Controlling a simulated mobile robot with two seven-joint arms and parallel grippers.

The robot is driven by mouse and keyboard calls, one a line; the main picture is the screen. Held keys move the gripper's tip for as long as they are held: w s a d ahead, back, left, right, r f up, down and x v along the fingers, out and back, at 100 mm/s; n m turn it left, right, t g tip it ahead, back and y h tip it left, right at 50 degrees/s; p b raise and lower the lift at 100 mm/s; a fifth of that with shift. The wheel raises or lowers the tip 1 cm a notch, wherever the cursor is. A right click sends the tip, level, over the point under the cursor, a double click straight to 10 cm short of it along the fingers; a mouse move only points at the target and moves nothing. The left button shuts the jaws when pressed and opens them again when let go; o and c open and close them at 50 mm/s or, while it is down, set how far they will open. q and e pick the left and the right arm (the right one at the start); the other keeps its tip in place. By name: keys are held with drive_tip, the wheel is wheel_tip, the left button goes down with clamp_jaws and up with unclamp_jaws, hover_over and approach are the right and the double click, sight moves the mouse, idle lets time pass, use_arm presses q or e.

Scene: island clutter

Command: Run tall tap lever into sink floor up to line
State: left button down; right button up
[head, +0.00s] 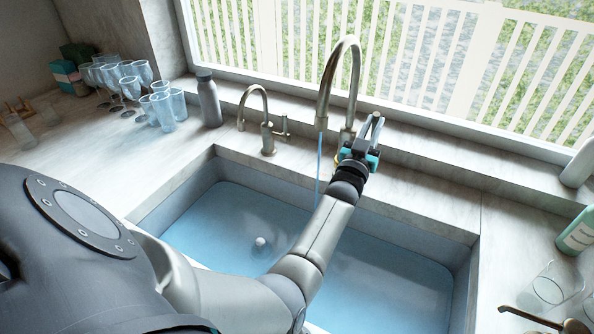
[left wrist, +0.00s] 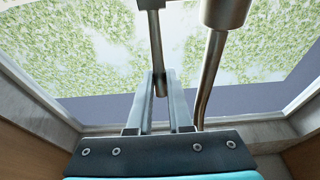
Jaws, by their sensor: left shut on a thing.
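The tall tap (head: 342,72) arches up behind the sink, and a thin blue stream of water (head: 319,165) falls from its spout. The sink (head: 172,190) holds blue water (head: 225,215) across its floor. A round pale drain fitting (head: 261,245) shows in the water. I cannot make out a fill line. My left gripper (head: 374,124) is beside the tall tap's base, shut on its lever. In the left wrist view the lever (left wrist: 155,38) is a metal rod between the fingers (left wrist: 159,88). My right gripper is not in view.
A shorter tap (head: 266,125) and a dark bottle (head: 208,98) stand left of the tall tap. Several glasses (head: 160,108) crowd the left counter. A green bottle (head: 578,236) and a clear glass (head: 553,285) stand at the right. My left arm spans the sink.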

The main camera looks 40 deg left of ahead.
use_arm(q)
drive_tip(key=shift+f, duration=0.15)
drive_tip(key=shift+w+a+r+g, duration=0.2)
drive_tip(key=shift+w+g, duration=0.25)
drive_tip(key=shift+g, duration=0.2)
drive_tip(key=shift+w+a+r+g, duration=0.1)
drive_tip(key=shift+w+r+g, duration=0.1)
drive_tip(key=shift+w+g, duration=0.35)
drive_tip(key=c, duration=1)
unclamp_jaws()
drive_tip(key=shift+w+f+g, duration=0.1)
drive_tip(key=shift+g, duration=0.2)
drive_tip(key=shift+o, duration=1.2)
drive_tip(key=shift+h, duration=0.4)
drive_tip(key=v, duration=1.5)
drive_tip(key=shift+p, duration=0.45)
drive_tip(key=shift+d, duration=0.15)
